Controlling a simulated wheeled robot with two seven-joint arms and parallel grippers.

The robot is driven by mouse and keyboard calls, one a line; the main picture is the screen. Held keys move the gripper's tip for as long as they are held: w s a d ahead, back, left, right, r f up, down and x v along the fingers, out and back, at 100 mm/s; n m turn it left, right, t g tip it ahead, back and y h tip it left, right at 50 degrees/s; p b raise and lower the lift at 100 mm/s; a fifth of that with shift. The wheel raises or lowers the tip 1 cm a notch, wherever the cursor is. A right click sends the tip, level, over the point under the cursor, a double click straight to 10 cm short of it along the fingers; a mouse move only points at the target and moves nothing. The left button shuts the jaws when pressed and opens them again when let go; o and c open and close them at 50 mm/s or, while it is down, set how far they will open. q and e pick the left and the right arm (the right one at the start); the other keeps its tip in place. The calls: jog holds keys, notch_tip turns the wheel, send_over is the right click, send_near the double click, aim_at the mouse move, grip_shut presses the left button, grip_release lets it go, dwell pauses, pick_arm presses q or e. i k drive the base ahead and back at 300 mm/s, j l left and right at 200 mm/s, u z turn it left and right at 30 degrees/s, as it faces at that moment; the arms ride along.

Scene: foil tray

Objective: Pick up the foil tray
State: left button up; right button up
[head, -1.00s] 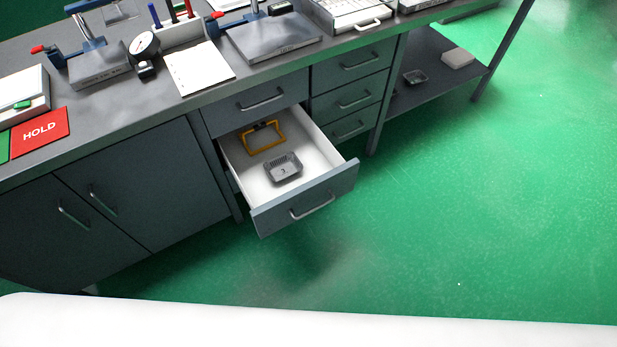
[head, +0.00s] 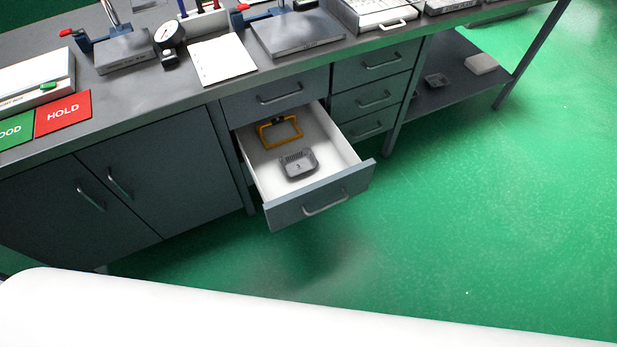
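A small grey tray (head: 299,164) with a dark mark on its floor lies in the open drawer (head: 320,199), near the drawer's front. It looks like the foil tray. Neither of my grippers is in view.
A yellow frame (head: 280,131) lies in the drawer behind the tray. The low shelf (head: 455,88) also holds a pale block (head: 481,64). Green floor (head: 480,220) is clear.

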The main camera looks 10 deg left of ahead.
aim_at(294, 164)
jog(key=j+z, duration=0.2)
jog(key=j, duration=0.2)
jog(key=j+z, duration=0.25)
jog(key=k+j+z, duration=0.2)
jog(key=j, duration=0.3)
jog(key=j+z, duration=0.25)
jog(key=k+j+z, duration=0.2)
jog(key=j, duration=0.2)
